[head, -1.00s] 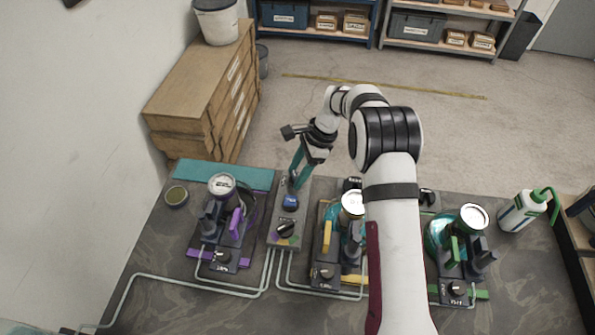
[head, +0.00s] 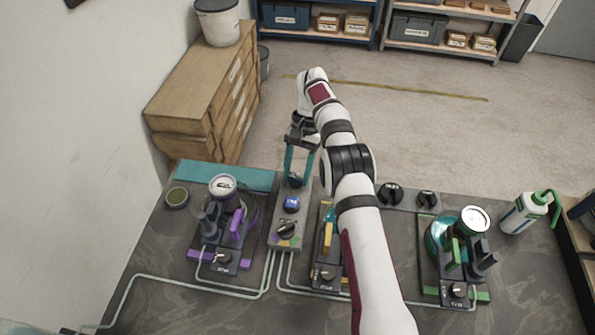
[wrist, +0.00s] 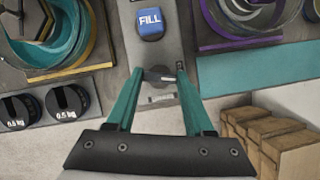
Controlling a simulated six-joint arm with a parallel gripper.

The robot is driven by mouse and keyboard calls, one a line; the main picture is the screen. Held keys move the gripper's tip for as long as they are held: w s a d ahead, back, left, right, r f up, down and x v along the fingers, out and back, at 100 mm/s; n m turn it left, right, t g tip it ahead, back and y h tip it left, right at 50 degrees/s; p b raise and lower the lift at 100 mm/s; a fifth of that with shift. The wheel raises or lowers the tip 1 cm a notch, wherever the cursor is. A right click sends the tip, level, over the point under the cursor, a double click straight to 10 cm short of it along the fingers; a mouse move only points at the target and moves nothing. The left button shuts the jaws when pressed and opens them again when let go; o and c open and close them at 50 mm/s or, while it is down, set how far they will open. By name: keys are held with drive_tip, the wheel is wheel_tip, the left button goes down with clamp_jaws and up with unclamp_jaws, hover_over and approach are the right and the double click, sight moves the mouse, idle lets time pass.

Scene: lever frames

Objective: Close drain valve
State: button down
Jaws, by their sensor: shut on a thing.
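A dark valve knob (wrist: 158,76) with a lighter grey bar across it sits at the far end of the grey control panel (wrist: 168,45). The small label beside it is too blurred to read. My gripper (wrist: 159,72) has teal fingers, one on each side of this knob, and is shut on it. In the head view, my gripper (head: 295,177) points down at the far end of the panel, and its fingers partly hide the knob. A blue FILL button (wrist: 149,24) is near the knob and also shows in the head view (head: 291,203).
A black selector knob (head: 286,229) is nearer on the panel. A purple-marked station (head: 226,230) stands left; yellow and green-marked (head: 457,262) stations stand right. Black weights (wrist: 18,111) lie beside the panel. A wooden cabinet (head: 195,95) stands behind the bench at the left.

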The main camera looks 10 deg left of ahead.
drive_tip(key=shift+a+n+h, duration=0.1)
drive_tip(key=shift+n+h, duration=0.4)
drive_tip(key=shift+n, duration=1)
drive_tip(key=shift+c, duration=1.4)
unclamp_jaws()
drive_tip(key=r, duration=0.4)
drive_tip(key=shift+d+r, duration=0.3)
drive_tip(key=shift+d, duration=0.05)
drive_tip(key=s+d+r, duration=0.2)
drive_tip(key=d+r, duration=0.4)
drive_tip(key=d, duration=0.4)
drive_tip(key=shift+d+r, duration=0.2)
drive_tip(key=shift+d, duration=0.2)
